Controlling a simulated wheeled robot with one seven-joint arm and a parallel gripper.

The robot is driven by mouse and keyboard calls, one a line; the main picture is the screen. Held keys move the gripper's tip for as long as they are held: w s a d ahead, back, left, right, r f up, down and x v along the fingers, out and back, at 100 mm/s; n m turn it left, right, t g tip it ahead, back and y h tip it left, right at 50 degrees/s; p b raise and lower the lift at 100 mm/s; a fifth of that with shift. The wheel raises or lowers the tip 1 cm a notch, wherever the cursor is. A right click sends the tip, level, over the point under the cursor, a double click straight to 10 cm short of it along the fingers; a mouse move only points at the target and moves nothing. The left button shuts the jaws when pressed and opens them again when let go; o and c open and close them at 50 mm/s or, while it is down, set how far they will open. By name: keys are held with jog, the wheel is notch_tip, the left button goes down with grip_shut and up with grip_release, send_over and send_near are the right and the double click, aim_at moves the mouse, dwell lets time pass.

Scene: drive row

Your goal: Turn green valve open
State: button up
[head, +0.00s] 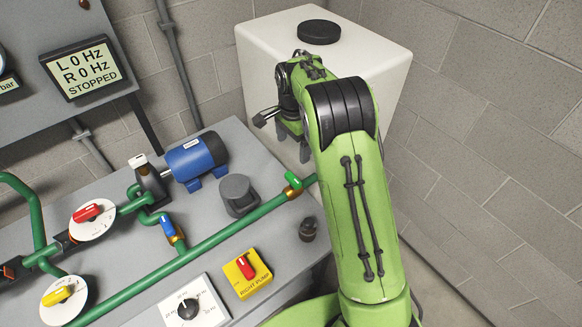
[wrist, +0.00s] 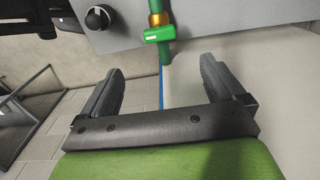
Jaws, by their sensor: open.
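The green valve (head: 293,180) sits on the green pipe near the right end of the bench. Its small green handle lies crosswise to the pipe, above a brass-coloured body. In the wrist view the green valve (wrist: 160,34) shows ahead, between the lines of the two fingers and beyond their tips. My gripper (head: 282,137) is open and empty, off the bench's right edge near the white tank, apart from the valve. In the wrist view both fingers of my gripper (wrist: 160,66) are spread wide. My arm hides part of the tank in the head view.
The white tank (head: 395,55) stands behind my gripper. On the bench are a blue motor (head: 195,157), a dark grey cylinder (head: 238,194), a black knob (head: 308,229), a blue-handled valve (head: 168,227) and the red right-pump switch (head: 246,265). Red and yellow valves are farther left.

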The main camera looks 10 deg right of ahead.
aim_at(293, 178)
notch_tip(293, 178, down, 14)
jog(key=shift+f+b, duration=0.2)
jog(key=shift+b, duration=0.85)
jog(key=c, duration=1)
jog(key=shift+c, duration=0.2)
